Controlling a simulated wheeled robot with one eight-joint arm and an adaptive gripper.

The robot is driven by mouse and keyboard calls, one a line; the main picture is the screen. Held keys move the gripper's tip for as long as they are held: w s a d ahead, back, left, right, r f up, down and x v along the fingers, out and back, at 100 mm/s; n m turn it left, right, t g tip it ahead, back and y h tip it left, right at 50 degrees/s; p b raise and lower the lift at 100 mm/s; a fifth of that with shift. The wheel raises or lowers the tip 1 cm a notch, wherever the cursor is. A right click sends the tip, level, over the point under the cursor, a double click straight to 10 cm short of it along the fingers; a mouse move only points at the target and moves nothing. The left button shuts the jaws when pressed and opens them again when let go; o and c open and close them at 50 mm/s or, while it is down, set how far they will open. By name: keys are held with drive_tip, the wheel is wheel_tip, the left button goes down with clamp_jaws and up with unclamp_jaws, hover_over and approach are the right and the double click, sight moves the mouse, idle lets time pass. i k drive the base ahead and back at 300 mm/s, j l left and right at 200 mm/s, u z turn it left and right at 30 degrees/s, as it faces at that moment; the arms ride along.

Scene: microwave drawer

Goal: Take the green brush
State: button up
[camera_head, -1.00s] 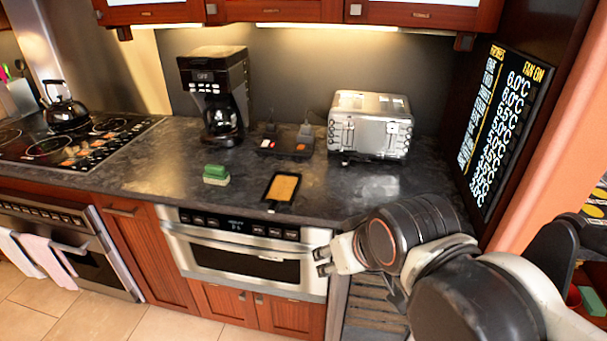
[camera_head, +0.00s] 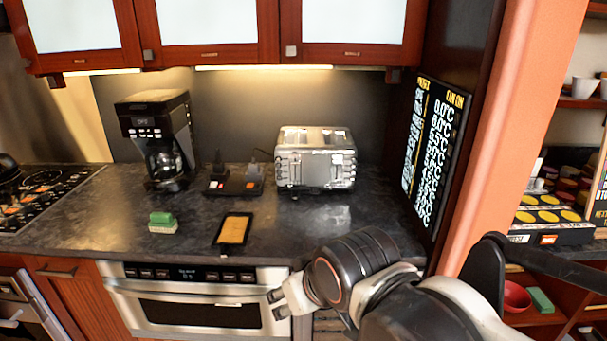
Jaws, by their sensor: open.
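The green brush (camera_head: 162,222) lies on the dark stone counter, left of a black-framed tan board. It has a green top and a paler lower part. My gripper (camera_head: 277,304) is at the lower middle of the head view, in front of the microwave drawer's right end. It is open with nothing between its fingers. It is apart from the brush, lower and to the right of it. My arm hides part of the counter's right front.
The tan board (camera_head: 234,230) lies near the counter's front edge. A coffee maker (camera_head: 157,140), a black tray (camera_head: 233,181) and a toaster (camera_head: 316,160) stand behind. The microwave drawer (camera_head: 195,299) is below. A pillar (camera_head: 500,120) and shelves are at right.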

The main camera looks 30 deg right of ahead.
sight(161, 223)
drive_tip(key=i+j, duration=0.25)
drive_tip(key=i, duration=0.2)
drive_tip(key=i+j+u, duration=0.1)
drive_tip(key=i+j, duration=0.15)
drive_tip(key=i, duration=0.2)
drive_tip(key=i+j, duration=0.25)
drive_tip(key=i, duration=0.25)
